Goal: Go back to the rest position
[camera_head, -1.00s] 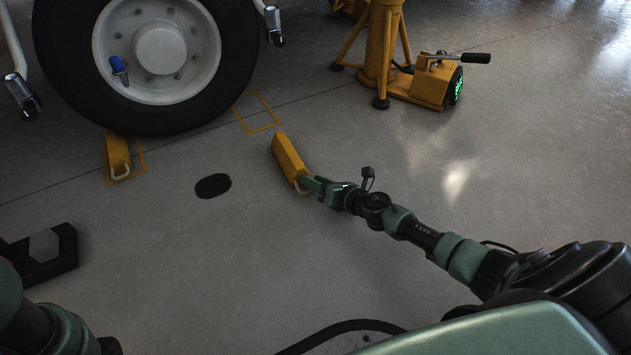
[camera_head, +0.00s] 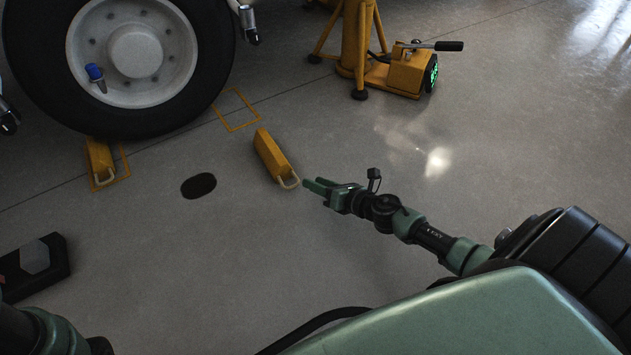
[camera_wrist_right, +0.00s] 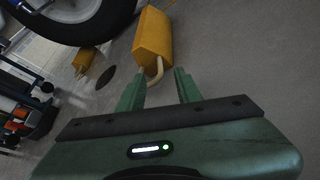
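My right gripper (camera_head: 318,187) is open and empty, just to the right of a yellow wheel chock (camera_head: 270,153) lying on the floor. The chock has a pale rope handle at its near end, close to the fingertips but apart from them in the head view. In the right wrist view my two green fingers (camera_wrist_right: 159,90) are spread, and the chock (camera_wrist_right: 153,35) with its handle lies beyond them. At the lower left of the head view part of my left arm shows; my left gripper is not in view.
A large wheel (camera_head: 130,60) stands at the upper left, with another yellow chock (camera_head: 101,161) by it. A yellow jack (camera_head: 357,50) stands at the top. A dark block (camera_head: 50,270) lies at the left. An empty yellow floor outline (camera_head: 236,110) is near the wheel. The right floor is clear.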

